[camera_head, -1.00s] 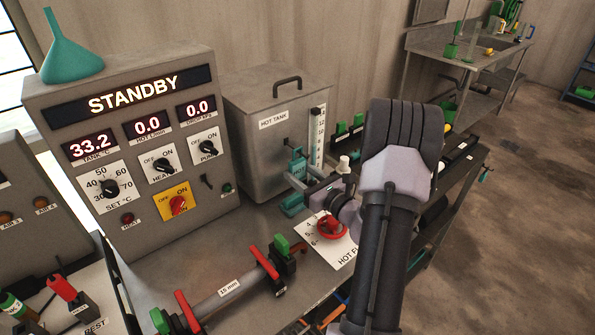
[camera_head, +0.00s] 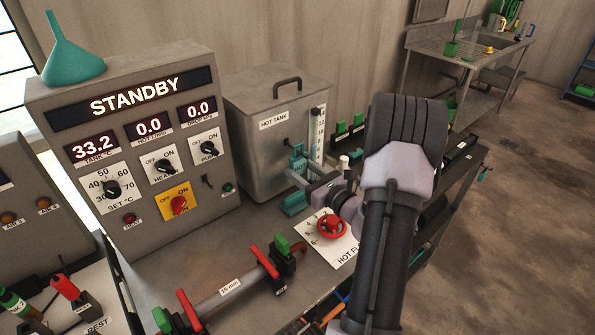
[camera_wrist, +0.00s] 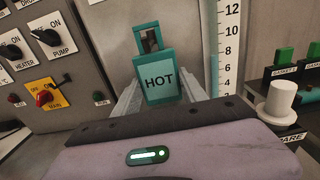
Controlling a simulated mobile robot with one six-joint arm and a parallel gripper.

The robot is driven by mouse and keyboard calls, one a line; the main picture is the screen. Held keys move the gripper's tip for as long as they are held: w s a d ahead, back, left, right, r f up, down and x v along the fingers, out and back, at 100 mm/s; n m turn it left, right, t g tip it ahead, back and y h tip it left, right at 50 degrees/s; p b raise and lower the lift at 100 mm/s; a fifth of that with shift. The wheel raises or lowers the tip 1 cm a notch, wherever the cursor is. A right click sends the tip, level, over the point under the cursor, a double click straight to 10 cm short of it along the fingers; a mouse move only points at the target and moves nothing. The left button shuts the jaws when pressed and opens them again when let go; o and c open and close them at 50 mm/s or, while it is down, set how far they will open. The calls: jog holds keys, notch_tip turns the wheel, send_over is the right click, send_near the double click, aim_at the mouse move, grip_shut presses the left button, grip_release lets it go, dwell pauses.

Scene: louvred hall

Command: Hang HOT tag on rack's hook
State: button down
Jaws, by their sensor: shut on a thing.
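The HOT tag (camera_wrist: 159,86) is a teal plate with black HOT lettering and an open loop at its top. It stands upright between the two pale fingers of my gripper (camera_wrist: 161,92), which is shut on it. In the head view the teal tag (camera_head: 298,161) shows in front of the hot tank, with my gripper (camera_head: 304,176) reaching to it from the right. A teal block (camera_head: 294,203) sits low on the bench just below the tag. I cannot make out the rack's hook in either view.
The hot tank (camera_head: 262,160) stands behind the tag, with a level scale (camera_head: 317,138) at its right. The control panel (camera_head: 135,225) is on the left. A red valve knob (camera_head: 332,226) and a clamped pipe (camera_head: 222,298) are in front. A white peg (camera_wrist: 278,98) stands at right.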

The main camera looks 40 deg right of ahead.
jog(key=s+a+b, duration=0.1)
jog(key=s+b, duration=0.1)
jog(key=s, duration=0.9)
jog(key=shift+b, duration=0.35)
jog(key=shift+a, duration=0.1)
